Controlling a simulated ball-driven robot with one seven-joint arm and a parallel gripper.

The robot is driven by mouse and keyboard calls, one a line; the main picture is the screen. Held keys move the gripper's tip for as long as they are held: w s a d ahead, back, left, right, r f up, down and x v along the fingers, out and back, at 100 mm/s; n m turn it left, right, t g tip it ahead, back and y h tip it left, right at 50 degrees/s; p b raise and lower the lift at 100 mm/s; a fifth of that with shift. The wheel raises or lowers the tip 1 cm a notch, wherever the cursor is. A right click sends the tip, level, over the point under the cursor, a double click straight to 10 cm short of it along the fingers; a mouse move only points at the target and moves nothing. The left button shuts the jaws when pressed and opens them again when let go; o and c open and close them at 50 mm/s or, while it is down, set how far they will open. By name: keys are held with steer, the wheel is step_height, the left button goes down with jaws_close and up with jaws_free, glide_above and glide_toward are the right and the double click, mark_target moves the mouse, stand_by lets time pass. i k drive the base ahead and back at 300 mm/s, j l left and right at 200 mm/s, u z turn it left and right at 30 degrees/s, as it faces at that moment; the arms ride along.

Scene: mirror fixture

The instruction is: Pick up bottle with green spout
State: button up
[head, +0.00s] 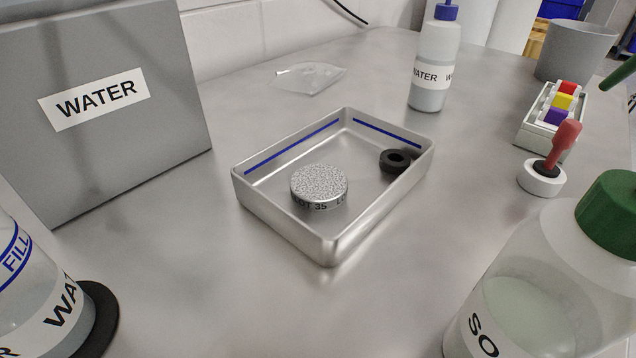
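A translucent bottle (535,290) with a green cap (610,205) stands at the bottom right, cut off by the right and bottom edges. It holds a pale liquid, and its label shows the letters "SO". A thin green piece (621,74) enters from the right edge above it; it looks like a spout, but its link to the cap is out of view. My gripper is not in view.
A metal tray (335,250) with a speckled disc (319,184) and black ring (395,160) sits centrally. A red-handled item (541,177) and coloured-block holder (549,133) stand behind the green-capped bottle. A blue-capped bottle (432,85), grey WATER box (150,120) and left-hand vessel (30,280) surround clear counter.

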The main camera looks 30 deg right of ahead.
mark_target(562, 284)
steer(key=k+l+u, duration=0.5)
steer(key=k+u, duration=0.2)
steer(key=k+l+u, duration=0.1)
steer(key=k+u, duration=0.25)
